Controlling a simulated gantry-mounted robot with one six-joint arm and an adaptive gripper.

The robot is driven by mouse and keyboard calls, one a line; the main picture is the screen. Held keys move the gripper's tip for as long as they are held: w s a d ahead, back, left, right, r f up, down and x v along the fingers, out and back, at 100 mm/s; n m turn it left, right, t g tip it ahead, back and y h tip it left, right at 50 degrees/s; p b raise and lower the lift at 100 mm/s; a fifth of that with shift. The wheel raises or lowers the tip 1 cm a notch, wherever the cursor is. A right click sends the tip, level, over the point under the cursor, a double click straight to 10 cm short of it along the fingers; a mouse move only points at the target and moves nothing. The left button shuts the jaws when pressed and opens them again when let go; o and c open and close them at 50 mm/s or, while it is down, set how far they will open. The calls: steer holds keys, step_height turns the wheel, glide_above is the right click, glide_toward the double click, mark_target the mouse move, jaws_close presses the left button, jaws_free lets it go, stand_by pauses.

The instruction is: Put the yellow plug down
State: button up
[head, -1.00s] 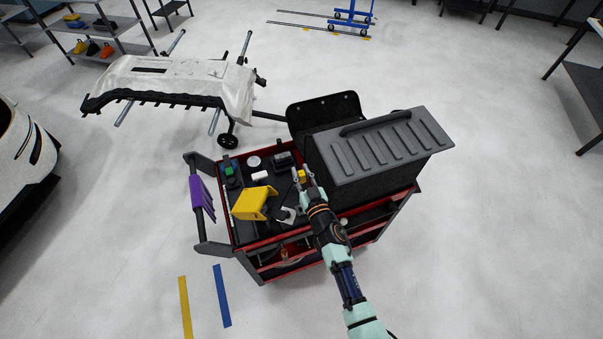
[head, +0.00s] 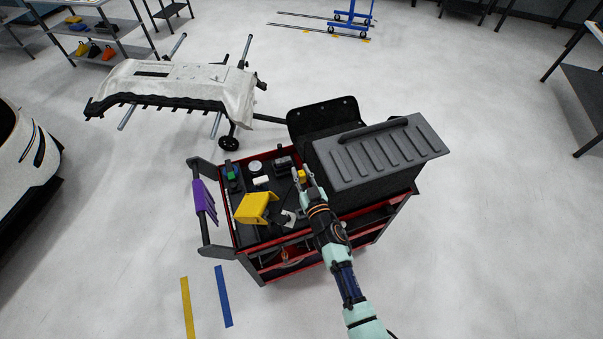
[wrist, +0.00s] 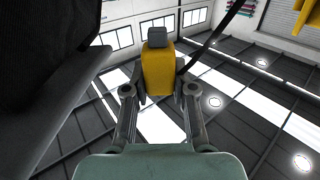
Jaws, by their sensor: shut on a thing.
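The yellow plug (head: 301,176) is between the fingertips of my gripper (head: 303,184), above the top of the red and black tool cart (head: 277,236). In the wrist view the plug (wrist: 158,70) is a yellow block with a grey end piece, and the two fingers of my gripper (wrist: 161,92) close on its sides. The wrist view looks up at the ceiling past the plug. I cannot tell from the head view whether the plug touches the cart top.
A grey ribbed toolbox (head: 385,150) stands close to the right of my gripper. A yellow bracket-shaped piece (head: 256,208), a white roll (head: 255,166) and small dark tools lie to the left on the cart. Purple cloths (head: 204,201) hang on the cart's handle.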

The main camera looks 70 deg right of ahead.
mark_target(301, 173)
steer(key=shift+r, duration=0.35)
stand_by(0.5)
step_height(301, 173, up, 8)
steer(key=p, duration=0.8)
steer(key=shift+f, duration=0.2)
steer(key=w+a+n+t+y, duration=0.25)
steer(key=w+a, duration=0.25)
steer(key=a, duration=0.7)
steer(key=w+a+n+t+y, duration=0.2)
steer(key=w+a+y, duration=0.25)
steer(key=a, duration=0.65)
steer(key=s+a+n+y+b, duration=0.1)
steer(key=a+n+y, duration=0.3)
steer(key=a, duration=1.8)
steer(key=shift+s+a+n+t+y, duration=0.2)
steer(key=shift+a+n+t+y, duration=0.2)
steer(key=shift+y, duration=0.6)
steer(key=shift+r, duration=0.1)
